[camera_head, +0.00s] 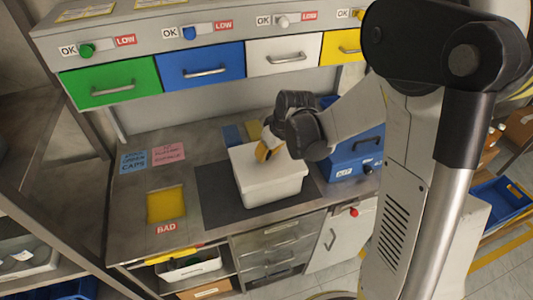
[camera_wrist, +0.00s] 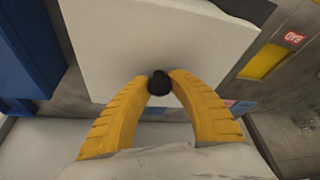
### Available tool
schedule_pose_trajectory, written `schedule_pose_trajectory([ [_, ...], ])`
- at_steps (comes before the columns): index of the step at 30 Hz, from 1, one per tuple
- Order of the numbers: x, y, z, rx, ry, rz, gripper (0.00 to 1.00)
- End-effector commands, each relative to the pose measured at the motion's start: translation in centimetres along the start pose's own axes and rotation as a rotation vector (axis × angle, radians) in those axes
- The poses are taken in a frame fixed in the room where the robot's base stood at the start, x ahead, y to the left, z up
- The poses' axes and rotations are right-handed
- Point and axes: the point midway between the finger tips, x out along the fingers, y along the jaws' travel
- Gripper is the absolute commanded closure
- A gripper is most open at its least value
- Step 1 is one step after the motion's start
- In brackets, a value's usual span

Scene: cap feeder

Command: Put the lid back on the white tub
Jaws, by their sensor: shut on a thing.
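The white tub (camera_head: 272,192) stands on the dark mat on the workbench in the head view. The white lid (camera_head: 245,160) is over the tub's top, roughly level; I cannot tell whether it is fully seated or slightly above the rim. In the wrist view the lid (camera_wrist: 150,35) fills the upper middle, with a small round black knob (camera_wrist: 159,84) on it. My gripper (camera_head: 264,153) is above the lid, its yellow fingers closed on both sides of the knob. The fingers also show in the wrist view (camera_wrist: 161,78). The tub's inside is hidden.
A blue box (camera_head: 352,160) stands close to the tub's right. Green (camera_head: 110,86), blue (camera_head: 203,67) and white (camera_head: 285,57) drawers hang behind. A yellow square (camera_head: 166,204) marked BAD lies left of the dark mat (camera_head: 215,197).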

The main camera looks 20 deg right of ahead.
Motion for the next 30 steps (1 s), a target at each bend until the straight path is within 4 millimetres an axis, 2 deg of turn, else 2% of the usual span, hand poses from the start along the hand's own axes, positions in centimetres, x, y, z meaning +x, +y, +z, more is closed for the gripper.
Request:
schedule_pose_trajectory([
  [30, 0.75, 0.0, 0.3, 0.001, 0.0, 0.0, 1.0],
])
